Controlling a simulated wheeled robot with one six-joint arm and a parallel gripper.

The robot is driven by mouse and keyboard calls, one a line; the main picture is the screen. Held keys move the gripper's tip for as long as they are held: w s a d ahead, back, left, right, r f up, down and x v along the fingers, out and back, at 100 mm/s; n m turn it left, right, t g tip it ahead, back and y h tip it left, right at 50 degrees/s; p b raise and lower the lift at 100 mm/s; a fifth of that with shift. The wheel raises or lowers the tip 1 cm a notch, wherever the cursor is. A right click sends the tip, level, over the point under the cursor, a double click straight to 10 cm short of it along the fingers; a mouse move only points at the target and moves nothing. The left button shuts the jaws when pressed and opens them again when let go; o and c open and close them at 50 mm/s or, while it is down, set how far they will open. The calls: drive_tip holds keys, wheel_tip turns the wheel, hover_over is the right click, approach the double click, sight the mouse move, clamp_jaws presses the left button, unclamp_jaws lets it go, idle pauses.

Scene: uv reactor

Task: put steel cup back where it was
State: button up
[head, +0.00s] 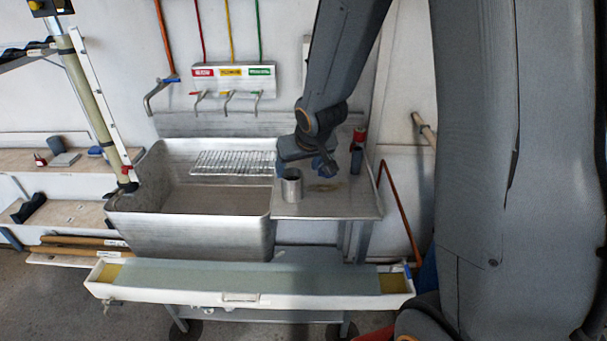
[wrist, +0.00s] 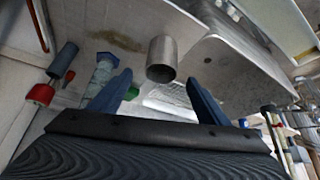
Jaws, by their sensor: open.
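The steel cup (head: 291,186) stands upright on the bare steel drainboard (head: 340,205) right of the sink, close to the basin's edge. In the wrist view the cup (wrist: 162,55) appears beyond the fingertips, roughly centred between them. My gripper (head: 325,168) is just right of and behind the cup in the head view, low over the drainboard. In the wrist view the blue fingers of my gripper (wrist: 158,80) are spread wide with nothing between them. The cup looks apart from both fingers.
The sink (head: 195,228) with a wire rack (head: 235,162) lies left. A white trough (head: 240,299) runs in front. The drainboard's front right is clear.

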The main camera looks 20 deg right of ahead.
drive_tip(key=s+r+g, duration=0.1)
drive_tip(key=s+g, duration=0.3)
drive_tip(key=s, duration=1.5)
drive_tip(key=shift+s+d+r+m+g, duration=0.3)
drive_tip(key=shift+s+d+r+m, duration=0.05)
drive_tip(key=shift+d+r+m, duration=0.1)
drive_tip(key=shift+f, duration=0.15)
